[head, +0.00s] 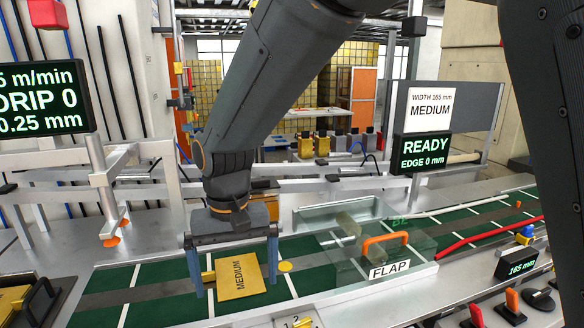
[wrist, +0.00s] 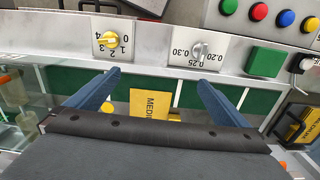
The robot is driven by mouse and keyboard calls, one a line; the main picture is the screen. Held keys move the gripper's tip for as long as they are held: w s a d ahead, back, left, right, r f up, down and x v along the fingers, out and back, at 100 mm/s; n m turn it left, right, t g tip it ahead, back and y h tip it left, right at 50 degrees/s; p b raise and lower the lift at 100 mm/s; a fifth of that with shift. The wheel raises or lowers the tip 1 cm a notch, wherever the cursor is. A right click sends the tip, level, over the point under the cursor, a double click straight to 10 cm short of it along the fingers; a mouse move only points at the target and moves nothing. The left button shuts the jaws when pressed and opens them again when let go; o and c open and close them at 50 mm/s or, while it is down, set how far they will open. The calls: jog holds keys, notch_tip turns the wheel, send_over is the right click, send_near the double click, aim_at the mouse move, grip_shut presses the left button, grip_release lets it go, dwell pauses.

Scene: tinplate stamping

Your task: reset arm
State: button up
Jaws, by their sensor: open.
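My gripper (head: 232,274) is open, pointing down over the green conveyor belt (head: 160,275). Its two blue fingers stand wide apart, one on each side of a yellow plate marked MEDIUM (head: 239,280). In the wrist view my gripper (wrist: 157,85) shows both fingers apart, with the yellow plate (wrist: 150,104) between and below them, partly hidden by the gripper body. I cannot tell whether the fingers touch the plate. My arm reaches down from the top of the head view.
A clear FLAP cover (head: 345,262) with an orange handle (head: 385,243) stands right of the gripper. A READY display (head: 422,152) is behind it. A yellow knob (wrist: 109,39) and a grey knob (wrist: 198,50) sit on the front panel beside a green block (wrist: 265,61).

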jog(key=d+f+m, duration=0.1)
jog(key=d+f, duration=0.1)
jog(key=d, duration=0.9)
jog(key=d+f+m, duration=0.1)
jog(key=d+f, duration=0.1)
jog(key=d, duration=0.9)
jog(key=shift+d+f+t, duration=0.15)
jog(key=shift+f+t, duration=0.15)
jog(key=shift+m+t, duration=0.3)
jog(key=shift+m, duration=0.3)
jog(key=s+d, duration=0.1)
jog(key=d, duration=0.1)
jog(key=s+d+f, duration=0.1)
jog(key=d, duration=0.2)
jog(key=s+d+f, duration=0.1)
jog(key=s+d, duration=0.1)
jog(key=d, duration=0.1)
jog(key=shift+c, duration=0.3)
